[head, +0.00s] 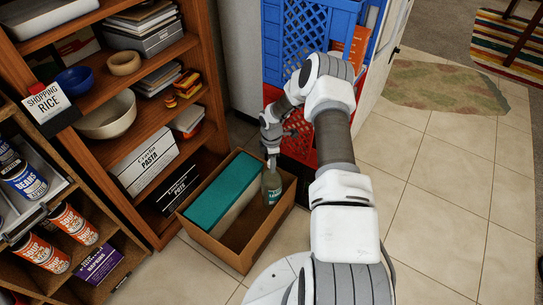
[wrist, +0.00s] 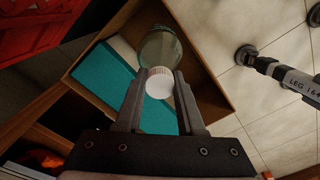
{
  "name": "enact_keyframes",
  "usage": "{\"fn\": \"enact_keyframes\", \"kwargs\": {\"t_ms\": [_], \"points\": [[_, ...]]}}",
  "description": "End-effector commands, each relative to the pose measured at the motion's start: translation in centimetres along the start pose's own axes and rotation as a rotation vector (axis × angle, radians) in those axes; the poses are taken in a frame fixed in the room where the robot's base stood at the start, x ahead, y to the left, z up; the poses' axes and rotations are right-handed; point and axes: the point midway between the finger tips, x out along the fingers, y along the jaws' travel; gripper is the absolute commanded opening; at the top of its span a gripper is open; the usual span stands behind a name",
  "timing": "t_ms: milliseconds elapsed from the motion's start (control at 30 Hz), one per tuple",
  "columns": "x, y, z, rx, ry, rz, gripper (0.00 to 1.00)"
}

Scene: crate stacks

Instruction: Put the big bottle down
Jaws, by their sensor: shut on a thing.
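The big bottle (head: 271,186) is clear greenish glass with a pale label, and it is upright inside a brown open box (head: 248,255) on the tiled floor. In the wrist view the bottle (wrist: 162,48) shows from above, its white cap (wrist: 159,84) between the fingers. My gripper (wrist: 160,88) is shut on the bottle at its cap and neck. In the head view my gripper (head: 271,150) is above the bottle, at the box's right part. Whether the bottle's base touches the box floor is hidden.
A teal-topped block (head: 222,190) fills the left part of the box. A wooden shelf (head: 150,222) with books, bowls and food boxes stands close on the left. Blue and red stacked crates (head: 294,45) stand behind my arm.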

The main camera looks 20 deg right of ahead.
Motion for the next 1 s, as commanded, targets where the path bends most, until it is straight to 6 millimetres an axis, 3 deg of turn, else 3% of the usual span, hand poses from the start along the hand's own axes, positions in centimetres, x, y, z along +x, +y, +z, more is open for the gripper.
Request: {"fn": "enact_keyframes", "kwargs": {"t_ms": [33,200,467,800,1000], "points": [[1.4,0.1,-0.1,0.0,0.0,0.003,0.0],[4.0,0.2,0.0,0.0,0.0,0.003,0.0],[5.3,0.2,0.0,0.0,0.0,0.003,0.0],[9.2,0.2,0.0,-0.001,0.0,0.004,0.0],[9.1,0.2,0.0,-0.001,0.0,0.005,0.0]]}}
